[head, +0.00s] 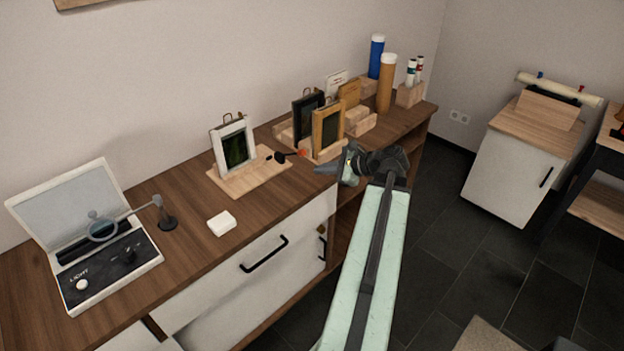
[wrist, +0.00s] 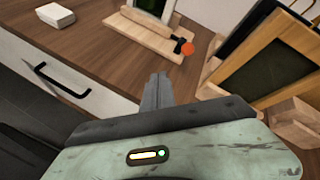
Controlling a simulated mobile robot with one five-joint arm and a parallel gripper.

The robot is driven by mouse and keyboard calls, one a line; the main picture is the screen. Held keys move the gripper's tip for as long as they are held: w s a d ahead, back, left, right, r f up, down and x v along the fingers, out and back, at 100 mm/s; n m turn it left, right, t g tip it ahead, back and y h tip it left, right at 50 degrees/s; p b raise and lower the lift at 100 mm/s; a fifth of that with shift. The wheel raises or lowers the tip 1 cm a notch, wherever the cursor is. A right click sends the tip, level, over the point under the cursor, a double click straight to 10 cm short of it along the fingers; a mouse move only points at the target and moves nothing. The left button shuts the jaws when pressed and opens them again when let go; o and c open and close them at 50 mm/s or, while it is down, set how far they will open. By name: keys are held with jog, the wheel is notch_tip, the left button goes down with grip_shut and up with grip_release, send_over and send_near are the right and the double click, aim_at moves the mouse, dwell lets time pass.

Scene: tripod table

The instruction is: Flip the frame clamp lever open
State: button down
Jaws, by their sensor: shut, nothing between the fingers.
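The frame clamp lever (head: 291,155) is a small dark lever with an orange-red knob, at the right end of a light wooden board (head: 222,184). A white picture frame (head: 219,153) with a dark green picture stands on that board. In the wrist view the lever's orange knob (wrist: 188,48) shows just beyond and right of my fingertips, with its dark part beside it. The lever looks to lie low, pointing right. My gripper (head: 319,171) is shut and empty, to the right of the lever and apart from it. Its closed fingers (wrist: 157,82) point toward the board in the wrist view.
Wooden stands with a black frame (head: 306,107) and a wooden frame (head: 318,133) are close to my gripper. A white block (head: 221,223) and a light box with a magnifier (head: 103,229) are to the left. The counter between block and board is clear.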

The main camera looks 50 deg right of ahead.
jog(key=s+d+m+t+h, duration=0.1)
jog(key=s+d+m, duration=0.2)
jog(key=s+d, duration=0.2)
jog(key=shift+t+h+b, duration=0.3)
jog(key=shift+h+b, duration=0.1)
jog(key=shift+d+r, duration=0.1)
jog(key=b+x, duration=0.4)
jog(key=x, duration=0.6)
jog(key=shift+f, duration=0.25)
jog(key=r+p, duration=0.1)
jog(key=w+a+r, duration=0.1)
jog(key=r+p, duration=0.1)
jog(key=shift+w+a+p, duration=0.15)
jog(key=shift+w+p, duration=0.1)
jog(key=shift+p, duration=0.05)
jog(key=shift+w+a+r+p, duration=0.2)
jog(key=shift+w+p, duration=0.1)
jog(key=shift+w, duration=0.05)
